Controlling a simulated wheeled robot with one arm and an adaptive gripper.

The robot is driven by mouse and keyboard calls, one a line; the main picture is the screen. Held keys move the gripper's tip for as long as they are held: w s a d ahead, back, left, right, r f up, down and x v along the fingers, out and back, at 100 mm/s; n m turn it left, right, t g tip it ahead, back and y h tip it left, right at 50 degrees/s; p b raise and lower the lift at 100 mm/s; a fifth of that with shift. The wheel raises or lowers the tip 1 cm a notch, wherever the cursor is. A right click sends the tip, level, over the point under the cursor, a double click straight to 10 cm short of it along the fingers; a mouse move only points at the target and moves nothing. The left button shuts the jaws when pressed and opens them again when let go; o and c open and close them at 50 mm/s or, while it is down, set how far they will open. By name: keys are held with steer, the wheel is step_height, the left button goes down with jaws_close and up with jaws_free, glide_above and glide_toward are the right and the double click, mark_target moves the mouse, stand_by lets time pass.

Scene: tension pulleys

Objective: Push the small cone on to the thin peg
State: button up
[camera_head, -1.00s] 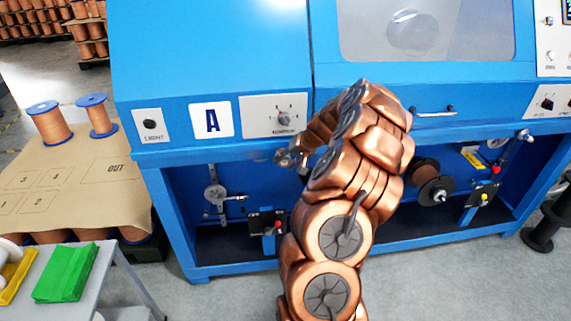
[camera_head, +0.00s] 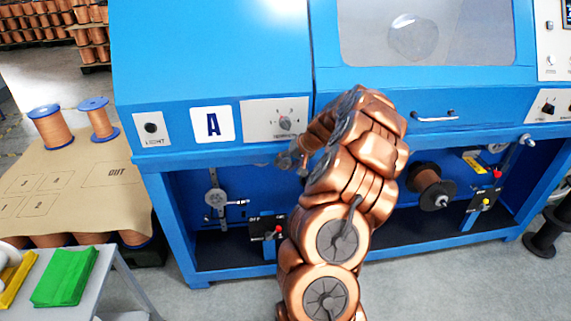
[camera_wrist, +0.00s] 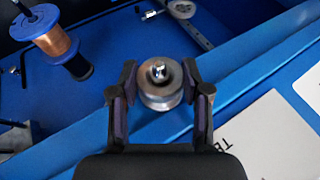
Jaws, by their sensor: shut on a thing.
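My gripper (camera_wrist: 158,88) is shut on a small round metal piece, which I take to be the small cone (camera_wrist: 160,99), seen end-on in the wrist view. A shiny knob (camera_wrist: 159,71) shows at its middle; I cannot tell whether it belongs to the cone or is a peg tip. In the head view my gripper (camera_head: 291,160) is just below the front edge of the blue machine, left of my arm. The cone is too small to make out there. I cannot surely pick out the thin peg.
The blue machine (camera_head: 205,75) has an open lower bay. A pulley arm (camera_head: 215,197) and a switch box (camera_head: 268,228) are in its left part, a copper spool (camera_head: 427,180) in its right. The wrist view shows a blue-flanged copper spool (camera_wrist: 55,42) at upper left.

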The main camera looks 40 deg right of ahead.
stand_by(0.3)
steer(key=o, duration=1.3)
steer(key=shift+c, duration=0.2)
steer(key=shift+o, duration=0.4)
steer(key=shift+o, duration=0.8)
steer(key=shift+d+r, duration=0.1)
steer(key=s+d+r+p, duration=0.1)
steer(key=s+d+r, duration=0.1)
steer(key=r, duration=0.5)
steer(key=shift+s+d+r, duration=0.3)
steer(key=shift+d+r, duration=0.05)
steer(key=shift+d, duration=0.4)
